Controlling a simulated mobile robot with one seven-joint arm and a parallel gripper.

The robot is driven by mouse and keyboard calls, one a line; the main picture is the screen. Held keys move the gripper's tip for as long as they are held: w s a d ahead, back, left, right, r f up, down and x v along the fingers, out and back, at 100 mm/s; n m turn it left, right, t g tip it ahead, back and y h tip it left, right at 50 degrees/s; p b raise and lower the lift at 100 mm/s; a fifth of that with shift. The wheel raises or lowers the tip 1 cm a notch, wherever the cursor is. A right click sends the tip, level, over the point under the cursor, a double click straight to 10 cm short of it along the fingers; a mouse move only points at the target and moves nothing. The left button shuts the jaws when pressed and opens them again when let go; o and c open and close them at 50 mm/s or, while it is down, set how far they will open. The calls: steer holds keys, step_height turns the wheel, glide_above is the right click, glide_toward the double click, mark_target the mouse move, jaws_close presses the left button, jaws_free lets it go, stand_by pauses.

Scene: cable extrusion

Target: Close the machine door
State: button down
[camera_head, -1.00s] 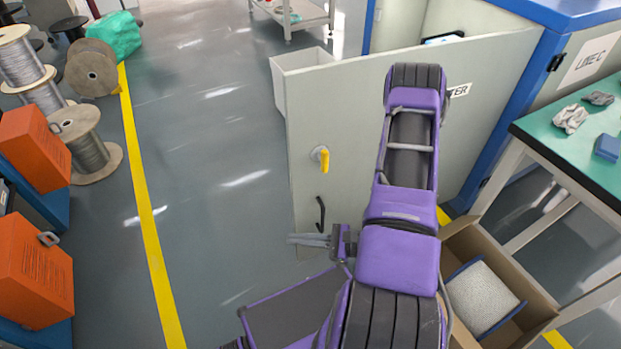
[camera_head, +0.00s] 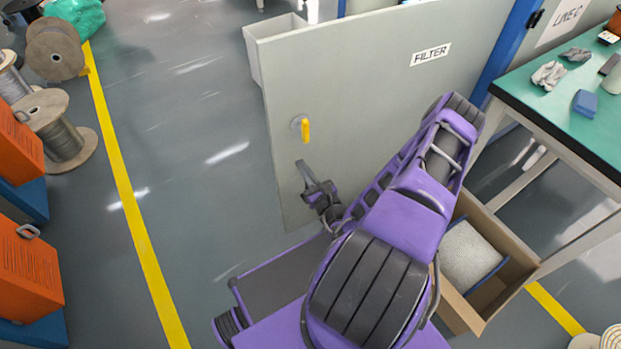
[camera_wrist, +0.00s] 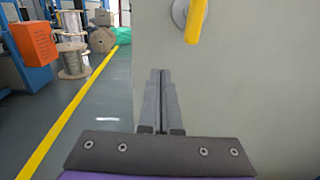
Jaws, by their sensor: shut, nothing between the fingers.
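The machine door (camera_head: 370,85) is a grey-green panel labelled FILTER. It stands swung open into the aisle, hinged on the blue frame (camera_head: 508,50) at the right. A yellow handle (camera_head: 305,130) sits near its free left edge and also shows at the top of the wrist view (camera_wrist: 196,18). My gripper (camera_head: 302,166) is shut and empty, below the yellow handle, near the door's free edge. In the wrist view my fingers (camera_wrist: 158,74) point forward, together, in front of the door panel (camera_wrist: 255,90). I cannot tell whether they touch it. The black pull is hidden in the head view.
A white bin (camera_head: 255,45) stands behind the door's free edge. Orange cabinets (camera_head: 30,270) are at left. The floor between is clear.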

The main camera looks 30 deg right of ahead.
mark_target(288, 145)
steer(key=w, duration=0.6)
steer(key=shift+w+d, duration=0.15)
steer(key=shift+w, duration=0.15)
steer(key=shift+w, duration=0.1)
